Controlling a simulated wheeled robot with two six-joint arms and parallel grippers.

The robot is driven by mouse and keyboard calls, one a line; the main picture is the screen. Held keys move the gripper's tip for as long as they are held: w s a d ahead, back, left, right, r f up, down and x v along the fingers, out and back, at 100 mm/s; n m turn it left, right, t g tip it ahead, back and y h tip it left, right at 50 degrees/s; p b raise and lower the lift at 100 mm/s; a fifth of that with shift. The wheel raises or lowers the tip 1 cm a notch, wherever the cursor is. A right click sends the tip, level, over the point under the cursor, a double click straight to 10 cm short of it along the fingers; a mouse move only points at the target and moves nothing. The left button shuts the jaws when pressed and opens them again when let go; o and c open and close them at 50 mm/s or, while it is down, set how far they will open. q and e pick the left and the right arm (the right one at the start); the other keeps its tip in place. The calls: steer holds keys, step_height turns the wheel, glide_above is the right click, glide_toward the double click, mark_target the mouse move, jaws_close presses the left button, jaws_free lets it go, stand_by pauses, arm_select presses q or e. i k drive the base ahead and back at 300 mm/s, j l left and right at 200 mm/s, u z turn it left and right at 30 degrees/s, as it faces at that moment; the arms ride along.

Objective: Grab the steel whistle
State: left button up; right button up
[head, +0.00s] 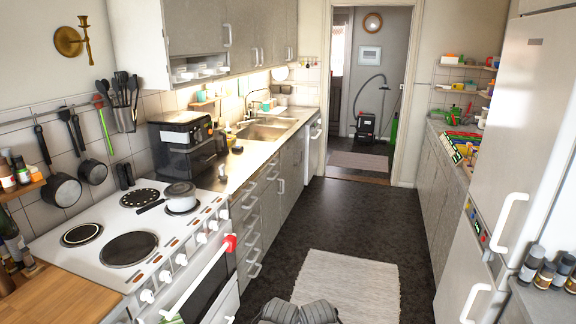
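I cannot make out a steel whistle anywhere in the head view. Neither of my grippers is recognisable in the view.
The oven's front rail (200,275) carries a red item (231,242). A black appliance (186,145) stands beyond the cooker, before the sink (266,131). The dark floor (345,215) is open, with a pale rug (348,282). A tall fridge (520,130) bounds the right side.

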mark_target(222, 178)
steer(key=i+z, duration=0.15)
steer(key=i, duration=1.35)
steer(key=i+u, duration=0.7)
steer(key=i+l+u, duration=0.1)
steer(key=u, duration=0.3)
steer(key=i, duration=0.1)
